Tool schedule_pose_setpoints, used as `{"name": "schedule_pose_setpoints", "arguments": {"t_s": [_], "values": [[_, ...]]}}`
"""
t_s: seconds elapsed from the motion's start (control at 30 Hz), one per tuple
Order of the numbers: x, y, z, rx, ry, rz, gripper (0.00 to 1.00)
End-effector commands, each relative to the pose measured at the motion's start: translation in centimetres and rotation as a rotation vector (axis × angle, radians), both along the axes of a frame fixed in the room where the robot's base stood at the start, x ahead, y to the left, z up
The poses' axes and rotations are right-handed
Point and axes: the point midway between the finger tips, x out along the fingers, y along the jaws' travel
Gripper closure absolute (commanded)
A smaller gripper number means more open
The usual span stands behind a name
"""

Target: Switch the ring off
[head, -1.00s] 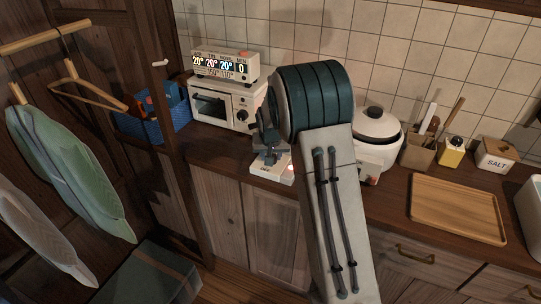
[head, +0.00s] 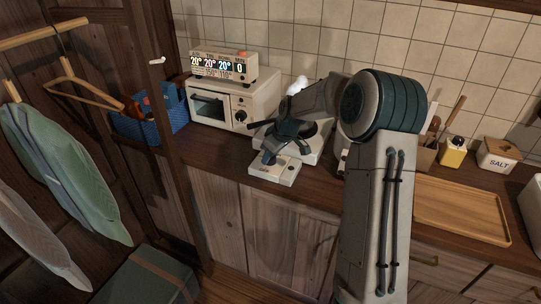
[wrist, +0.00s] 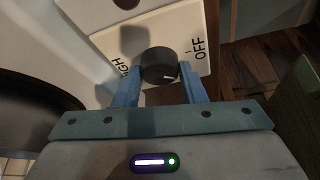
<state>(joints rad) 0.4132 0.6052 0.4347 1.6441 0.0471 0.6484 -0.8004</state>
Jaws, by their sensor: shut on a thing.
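The ring (head: 322,133) is a dark round plate on a white hob body on the counter, partly hidden by my arm in the head view. Its white control panel (head: 287,177) juts out at the front. In the wrist view the panel (wrist: 205,62) carries a black knob (wrist: 158,64) between the words HIGH and OFF. A short white mark on the knob lies at its lower right edge, apart from the OFF tick. My gripper (wrist: 158,82) has its two blue fingers closed on either side of the knob. My gripper (head: 272,157) hides the knob in the head view.
A white toaster oven (head: 236,103) with a display unit (head: 222,66) on top stands left of the ring. A blue basket (head: 150,120) is further left. A wooden tray (head: 460,212) and a salt box (head: 497,155) are at right. Clothes (head: 65,160) hang at far left.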

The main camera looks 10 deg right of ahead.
Motion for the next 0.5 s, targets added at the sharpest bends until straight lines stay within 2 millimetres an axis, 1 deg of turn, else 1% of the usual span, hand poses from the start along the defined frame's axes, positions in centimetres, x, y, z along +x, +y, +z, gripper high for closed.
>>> {"name": "schedule_pose_setpoints", "arguments": {"t_s": [0.3, 0.5], "values": [[0.19, -0.19, 0.10, 0.002, 0.000, 0.294, 0.85], [0.28, -0.26, 0.06, 0.000, -0.001, 0.452, 0.85]]}}
